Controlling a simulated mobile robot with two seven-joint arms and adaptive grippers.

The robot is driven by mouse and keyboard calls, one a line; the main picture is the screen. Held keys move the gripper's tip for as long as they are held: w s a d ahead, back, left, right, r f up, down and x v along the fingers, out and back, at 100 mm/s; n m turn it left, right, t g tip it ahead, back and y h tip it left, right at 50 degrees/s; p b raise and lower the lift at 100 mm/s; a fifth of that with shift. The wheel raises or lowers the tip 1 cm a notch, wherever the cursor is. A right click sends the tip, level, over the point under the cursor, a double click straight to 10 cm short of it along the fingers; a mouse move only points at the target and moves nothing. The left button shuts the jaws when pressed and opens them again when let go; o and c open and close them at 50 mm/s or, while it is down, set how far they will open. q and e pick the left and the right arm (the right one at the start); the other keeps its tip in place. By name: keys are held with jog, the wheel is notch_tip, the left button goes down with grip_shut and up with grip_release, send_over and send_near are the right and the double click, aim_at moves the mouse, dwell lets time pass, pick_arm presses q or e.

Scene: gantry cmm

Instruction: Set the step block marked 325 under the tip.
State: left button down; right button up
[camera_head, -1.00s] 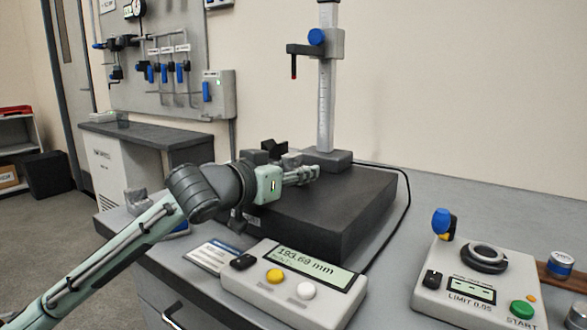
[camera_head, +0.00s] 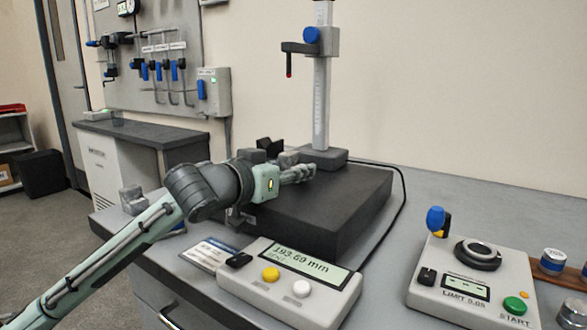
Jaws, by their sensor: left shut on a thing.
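The tip (camera_head: 289,73) is a thin probe with a red end. It hangs from the dark arm of the height gauge, high above the dark surface plate (camera_head: 345,213). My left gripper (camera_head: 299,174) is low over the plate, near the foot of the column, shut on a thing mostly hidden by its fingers. A grey block (camera_head: 288,158) shows just behind the fingers; I cannot tell whether it is the held thing, and no 325 mark is readable. Another grey stepped block (camera_head: 131,196) stands at the bench's left end. My right gripper is not in view.
The gauge column (camera_head: 321,100) rises from the plate's back. A readout box (camera_head: 330,312) with yellow and white buttons stands in front. A control box (camera_head: 470,300) with a green START button stands to the right. A black cable (camera_head: 404,195) curves around the plate. The plate's front right is clear.

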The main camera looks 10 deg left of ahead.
pick_arm(q)
jog(key=shift+f, duration=0.3)
jog(key=c, duration=0.9)
grip_release()
jog(key=shift+f, duration=0.1)
jog(key=v, duration=1.2)
jog(key=shift+s+d, duration=0.1)
